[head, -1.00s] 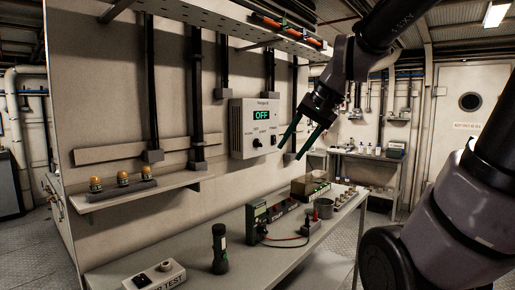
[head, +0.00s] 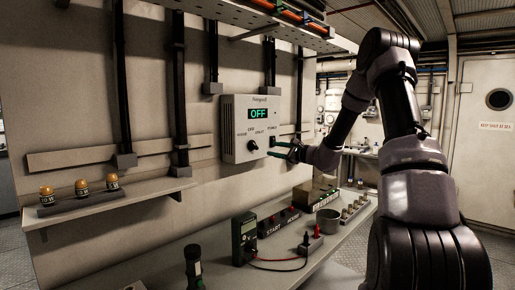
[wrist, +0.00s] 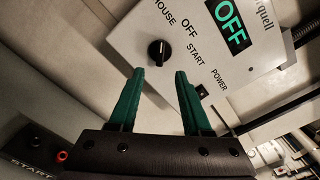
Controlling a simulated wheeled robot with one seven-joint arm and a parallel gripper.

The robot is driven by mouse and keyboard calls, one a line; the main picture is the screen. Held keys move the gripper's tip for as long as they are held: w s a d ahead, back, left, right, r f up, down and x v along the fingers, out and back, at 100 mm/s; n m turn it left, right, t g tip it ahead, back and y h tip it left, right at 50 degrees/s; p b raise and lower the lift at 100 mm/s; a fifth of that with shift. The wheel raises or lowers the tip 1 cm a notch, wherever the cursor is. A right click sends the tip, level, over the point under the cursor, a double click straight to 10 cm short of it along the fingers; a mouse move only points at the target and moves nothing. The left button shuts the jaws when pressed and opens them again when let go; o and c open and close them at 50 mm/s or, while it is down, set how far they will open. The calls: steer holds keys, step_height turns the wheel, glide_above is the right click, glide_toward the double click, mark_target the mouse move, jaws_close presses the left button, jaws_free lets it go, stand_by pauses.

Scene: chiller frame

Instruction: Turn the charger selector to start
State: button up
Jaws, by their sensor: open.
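The charger (head: 236,130) is a pale box on the wall with a green display reading OFF. Its selector (head: 252,146) is a small black knob low on the front. In the wrist view the selector (wrist: 159,52) sits below the labels HOUSE, OFF and START; which label its pointer faces is too small to tell. My gripper (head: 273,148) is just right of the knob in the head view. In the wrist view its green fingers (wrist: 160,74) are open and empty, with the knob ahead of the gap between the tips, apparently untouched.
A black POWER switch (wrist: 201,90) is close to the right fingertip. A shelf (head: 120,203) with amber lamps is at left.

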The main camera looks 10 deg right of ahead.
mark_target(256, 146)
steer(key=x, duration=1)
steer(key=shift+w+a, duration=0.15)
steer(key=shift+w, duration=0.2)
jaws_close()
